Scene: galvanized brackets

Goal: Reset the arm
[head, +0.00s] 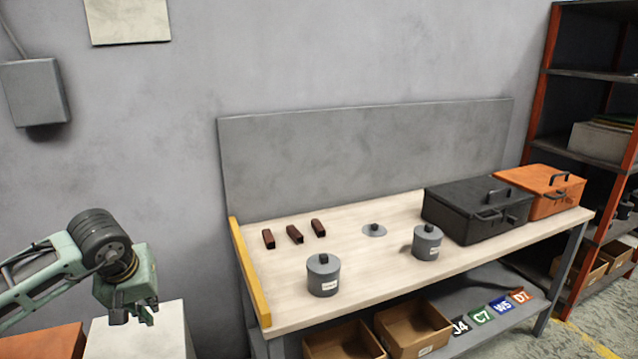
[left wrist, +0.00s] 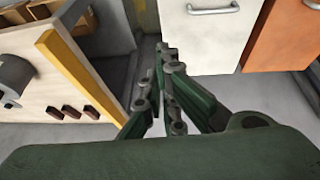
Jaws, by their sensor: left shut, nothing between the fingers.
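My left arm comes in from the left in the head view, with its green gripper (head: 130,312) hanging down to the left of the workbench, clear of it. In the left wrist view the left gripper (left wrist: 166,58) has its fingers together with nothing between them. It points down toward the floor between the bench and the white and orange cabinets. My right gripper is not in either view.
The workbench (head: 300,308) holds several dark red brackets, two grey lidded canisters (head: 323,275), a grey lid (head: 374,230), a black case (head: 478,210) and an orange case (head: 545,190). A yellow strip (head: 250,272) edges its left end. A white cabinet (head: 140,335) stands near the gripper.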

